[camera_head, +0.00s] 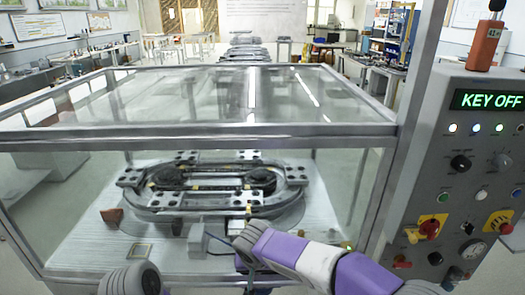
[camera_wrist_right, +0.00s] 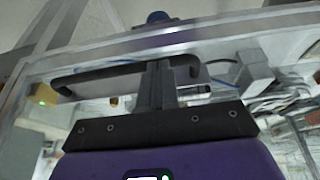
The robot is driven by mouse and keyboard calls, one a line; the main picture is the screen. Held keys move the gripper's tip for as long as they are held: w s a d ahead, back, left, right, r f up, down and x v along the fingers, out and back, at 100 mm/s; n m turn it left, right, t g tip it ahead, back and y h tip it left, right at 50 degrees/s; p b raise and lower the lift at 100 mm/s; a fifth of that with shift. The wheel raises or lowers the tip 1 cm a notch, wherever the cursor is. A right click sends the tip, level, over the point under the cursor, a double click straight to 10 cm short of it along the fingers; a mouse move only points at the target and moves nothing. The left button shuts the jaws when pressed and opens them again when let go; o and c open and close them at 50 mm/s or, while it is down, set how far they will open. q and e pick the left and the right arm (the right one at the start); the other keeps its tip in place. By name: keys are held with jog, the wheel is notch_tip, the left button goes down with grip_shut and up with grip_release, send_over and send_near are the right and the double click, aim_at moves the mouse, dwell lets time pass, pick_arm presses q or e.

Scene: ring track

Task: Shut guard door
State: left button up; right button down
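The guard enclosure (camera_head: 200,131) has clear panels in a grey metal frame and stands in front of me. Its dark door handle (camera_wrist_right: 100,75) runs across the right wrist view, on a clear panel with a pale edge. My right gripper (camera_wrist_right: 158,68) has its fingers together and crosses in front of the handle bar; I cannot tell whether they touch it. In the head view my right gripper (camera_head: 245,240) is at the front, partly hidden by its wrist. My left gripper (camera_head: 130,284) shows only partly at the bottom edge; its fingers are not clear.
An oval ring track (camera_head: 210,205) sits on a pale table inside the enclosure. A control panel (camera_head: 475,160) with a "KEY OFF" display, knobs and buttons stands close on the right. Small boxes and cables (camera_wrist_right: 265,90) lie behind the clear panel.

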jog(key=shift+f, duration=0.65)
jog(key=shift+s+f, duration=0.1)
jog(key=w+p+v, duration=0.1)
jog(key=p+v, duration=0.4)
jog(key=v, duration=0.9)
jog(key=shift+r, duration=0.45)
jog(key=shift+s+f, duration=0.1)
